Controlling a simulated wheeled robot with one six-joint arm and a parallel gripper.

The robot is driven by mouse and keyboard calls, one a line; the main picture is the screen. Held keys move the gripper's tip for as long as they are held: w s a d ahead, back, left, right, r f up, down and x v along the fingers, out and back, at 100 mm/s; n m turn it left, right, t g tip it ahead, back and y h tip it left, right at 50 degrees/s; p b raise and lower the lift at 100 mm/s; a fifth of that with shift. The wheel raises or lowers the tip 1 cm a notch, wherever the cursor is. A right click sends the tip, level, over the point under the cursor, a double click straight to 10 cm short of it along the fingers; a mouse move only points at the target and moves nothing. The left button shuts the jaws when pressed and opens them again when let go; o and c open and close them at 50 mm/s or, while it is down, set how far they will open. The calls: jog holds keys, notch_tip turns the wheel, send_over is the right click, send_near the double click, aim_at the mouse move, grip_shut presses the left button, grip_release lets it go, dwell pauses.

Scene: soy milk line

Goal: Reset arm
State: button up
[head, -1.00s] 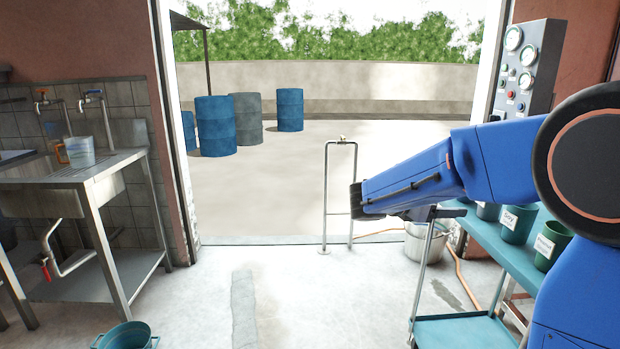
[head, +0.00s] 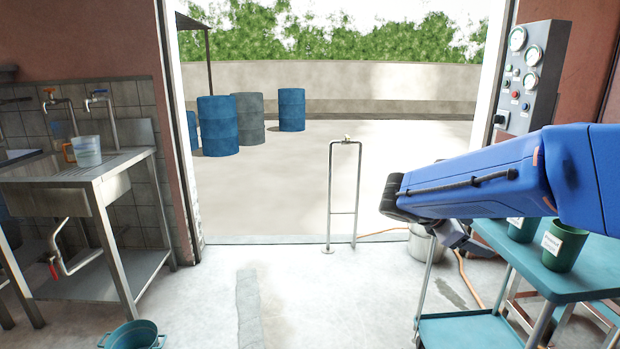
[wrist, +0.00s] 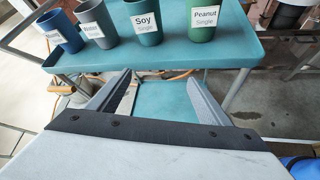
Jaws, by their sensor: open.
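My arm reaches in from the right of the head view, above the teal cart (head: 480,333). My gripper (wrist: 158,76) shows in the wrist view with its two fingers spread apart and nothing between them. The fingers point toward the cart's upper shelf, where labelled cups stand upright in a row. They are a blue cup (wrist: 62,32), a grey cup (wrist: 95,24), a teal cup marked Soy (wrist: 146,36) and a green cup marked Peanut (wrist: 204,36). The fingers are apart from the cups. In the head view my arm hides part of the shelf.
A metal sink table (head: 120,165) with a cup (head: 87,152) stands at the left. A teal pot (head: 133,336) is on the floor. A metal stand (head: 331,200) is in the doorway. A gauge panel (head: 530,75) hangs at the right. The middle floor is clear.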

jog(key=s+a+f+m+y, duration=0.1)
jog(key=s+f+m+y, duration=0.25)
jog(key=s, duration=0.45)
jog(key=s+a+f+m+y, duration=0.1)
jog(key=s+f+m+y, duration=0.1)
jog(key=s+m, duration=0.45)
jog(key=s+a+f+m+t+y, duration=0.1)
jog(key=s+a+f+m+y, duration=0.3)
jog(key=s+a, duration=0.5)
jog(key=s+m+y, duration=0.2)
jog(key=m, duration=0.1)
jog(key=shift+s+t, duration=0.3)
